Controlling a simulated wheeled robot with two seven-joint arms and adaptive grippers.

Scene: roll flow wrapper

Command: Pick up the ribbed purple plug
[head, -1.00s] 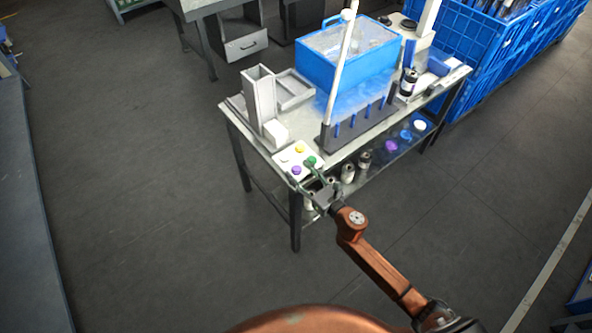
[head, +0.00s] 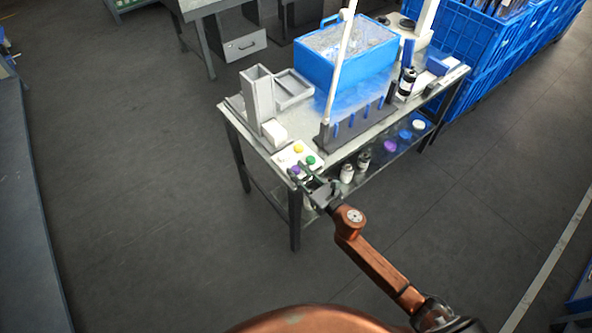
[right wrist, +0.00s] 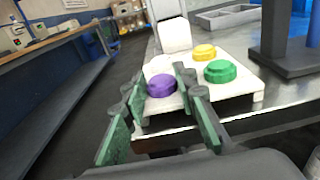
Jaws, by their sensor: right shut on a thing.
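The ribbed purple plug (head: 295,169) is at the near left corner of the white board on the table's front left corner. In the right wrist view the purple plug (right wrist: 161,87) is a short round knob with a ridged side. My right gripper (head: 297,172) is shut on it, one green-padded finger on each side. In the right wrist view the fingertips of the right gripper (right wrist: 160,88) flank the plug. The plug appears to be still at the board's surface; any gap beneath it cannot be told. My left gripper is not in view.
The white board (right wrist: 236,86) also holds a green plug (right wrist: 220,71), a yellow plug (right wrist: 204,52) and a white one (right wrist: 157,65). A grey upright chute (head: 259,95) stands behind. A dark rack (head: 352,128) with blue pegs is to the right. Floor to the left is clear.

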